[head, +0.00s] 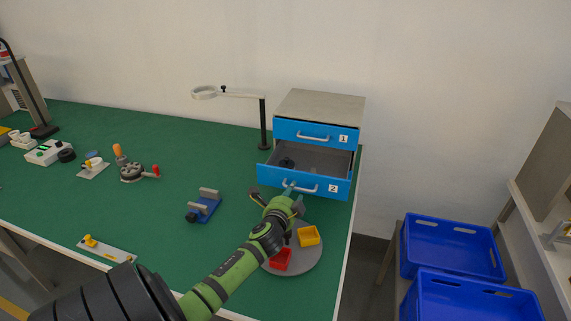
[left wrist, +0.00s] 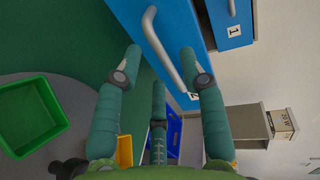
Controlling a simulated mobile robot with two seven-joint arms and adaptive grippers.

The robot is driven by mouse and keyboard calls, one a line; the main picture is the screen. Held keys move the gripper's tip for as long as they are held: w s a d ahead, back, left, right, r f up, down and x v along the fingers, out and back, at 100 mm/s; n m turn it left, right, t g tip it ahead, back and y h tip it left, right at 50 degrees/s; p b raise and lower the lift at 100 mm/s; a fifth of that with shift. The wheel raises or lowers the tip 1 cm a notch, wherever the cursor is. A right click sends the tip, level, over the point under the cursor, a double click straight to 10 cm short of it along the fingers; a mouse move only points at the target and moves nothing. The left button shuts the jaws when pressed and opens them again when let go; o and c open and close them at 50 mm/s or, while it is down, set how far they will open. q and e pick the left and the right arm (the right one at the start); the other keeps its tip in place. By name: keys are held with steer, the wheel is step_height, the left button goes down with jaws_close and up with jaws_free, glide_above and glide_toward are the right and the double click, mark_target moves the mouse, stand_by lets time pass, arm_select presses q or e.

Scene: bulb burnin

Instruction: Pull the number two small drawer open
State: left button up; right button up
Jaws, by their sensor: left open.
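A small cabinet with blue drawer fronts stands at the back right of the table. Its number two drawer (head: 318,185) is pulled out, with its inside and a small dark item visible. The number one drawer (head: 310,133) above it is shut. My left gripper (head: 289,190) is at the number two drawer's grey handle (head: 305,188). In the left wrist view, the handle (left wrist: 165,50) lies between the spread fingertips of the left gripper (left wrist: 158,68). I cannot tell whether either finger touches it. My right gripper is in neither view.
A round grey turntable (head: 312,267) with red (head: 281,260) and yellow (head: 309,236) bins lies below my left arm; a green bin (left wrist: 30,116) shows in the wrist view. A magnifier lamp (head: 263,125) stands left of the cabinet. Blue crates (head: 452,249) stand to the right.

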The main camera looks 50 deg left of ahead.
arm_select(q)
steer(key=v, duration=1.1)
steer(key=shift+w, duration=0.1)
steer(key=s+d+f+n+g+h, duration=0.1)
steer(key=s+d+f+n, duration=0.1)
steer(key=d, duration=0.1)
steer(key=s+d+f+n+g+h, duration=0.1)
steer(key=s+d+f+n+g, duration=0.1)
steer(key=s+d+f, duration=0.1)
steer(key=s+d+f+n+g+h, duration=0.1)
steer(key=s+d+f+n+g, duration=0.1)
steer(key=d, duration=0.3)
steer(key=shift+s+f+n, duration=0.4)
steer(key=shift+s, duration=0.2)
steer(key=s+d+f+n+g+h, duration=0.25)
steer(key=s+d+g+h, duration=0.25)
steer(key=s+d, duration=0.7)
step_height(320, 180, down, 22)
steer(key=d+g, duration=0.1)
steer(key=s+a+f+g, duration=0.1)
steer(key=s+a+f, duration=0.1)
steer(key=s+f, duration=1.2)
steer(key=s, duration=0.3)
steer(key=shift+a+f+g, duration=0.3)
steer(key=shift+f, duration=0.05)
